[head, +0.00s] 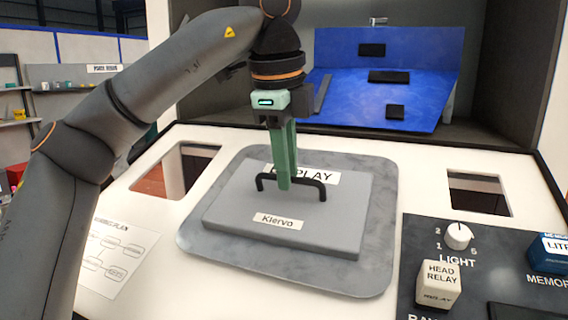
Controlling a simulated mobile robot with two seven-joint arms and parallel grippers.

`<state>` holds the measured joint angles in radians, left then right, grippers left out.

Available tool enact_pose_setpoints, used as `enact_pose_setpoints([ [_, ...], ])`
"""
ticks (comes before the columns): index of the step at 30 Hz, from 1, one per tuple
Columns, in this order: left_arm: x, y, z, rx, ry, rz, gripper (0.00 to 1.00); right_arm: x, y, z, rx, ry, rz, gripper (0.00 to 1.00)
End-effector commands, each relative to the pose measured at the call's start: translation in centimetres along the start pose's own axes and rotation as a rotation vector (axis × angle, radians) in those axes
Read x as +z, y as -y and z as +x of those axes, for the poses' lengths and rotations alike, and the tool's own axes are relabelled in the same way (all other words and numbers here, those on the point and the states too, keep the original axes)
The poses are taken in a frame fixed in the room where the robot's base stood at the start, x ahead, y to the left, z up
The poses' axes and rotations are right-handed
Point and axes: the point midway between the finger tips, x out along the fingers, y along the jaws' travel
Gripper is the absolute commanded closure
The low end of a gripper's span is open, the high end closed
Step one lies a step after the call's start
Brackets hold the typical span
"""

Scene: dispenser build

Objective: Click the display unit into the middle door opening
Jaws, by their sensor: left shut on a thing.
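The display unit (230,220) is a flat grey box with a "DISPLAY" label, a "Klervo" label and a black bar handle on its top. My left gripper (284,183) points down and is shut on the black handle (317,186). The unit lies over the middle of a rounded grey plate (372,270) set in the white door panel (130,215). The unit hides the middle opening, so I cannot tell whether it is seated in it. My right gripper is not in view.
Rectangular openings show at the left (192,168) and right (478,200) of the white panel. A dark board (420,235) at the lower right carries a light knob (458,236), a head relay block (438,283) and a blue memory block (548,254). A blue tray (345,100) stands in the recess behind.

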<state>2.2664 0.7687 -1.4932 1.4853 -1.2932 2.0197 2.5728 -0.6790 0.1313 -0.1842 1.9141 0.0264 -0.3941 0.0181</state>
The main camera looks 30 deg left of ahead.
Motion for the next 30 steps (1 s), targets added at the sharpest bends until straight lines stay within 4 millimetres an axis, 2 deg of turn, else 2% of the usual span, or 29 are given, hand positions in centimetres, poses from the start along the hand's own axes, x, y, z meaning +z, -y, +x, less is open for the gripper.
enact_pose_setpoints([
  [1, 0.23, 0.95, 0.52, -0.022, -0.001, -0.026, 1.0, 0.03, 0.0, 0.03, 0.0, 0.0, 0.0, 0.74],
  [2, 0.22, 0.95, 0.52, -0.022, -0.002, -0.026, 0.73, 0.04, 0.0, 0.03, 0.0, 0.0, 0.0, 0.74],
  [10, 0.16, 0.89, 0.53, -0.022, 0.001, -0.024, 0.42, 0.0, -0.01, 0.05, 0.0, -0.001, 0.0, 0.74],
  [11, 0.16, 0.88, 0.52, -0.022, 0.001, -0.023, 0.4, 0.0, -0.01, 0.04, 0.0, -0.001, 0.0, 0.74],
  [22, 0.1, 0.77, 0.38, -0.023, 0.002, -0.019, 0.4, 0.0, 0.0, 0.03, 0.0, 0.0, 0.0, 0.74],
  [23, 0.11, 0.73, 0.57, -0.018, 0.005, -0.018, 0.3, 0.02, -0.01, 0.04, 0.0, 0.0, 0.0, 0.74],
  [30, 0.08, 0.67, 0.43, -0.019, 0.003, -0.016, 0.03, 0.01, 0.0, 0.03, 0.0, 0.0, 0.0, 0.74],
])
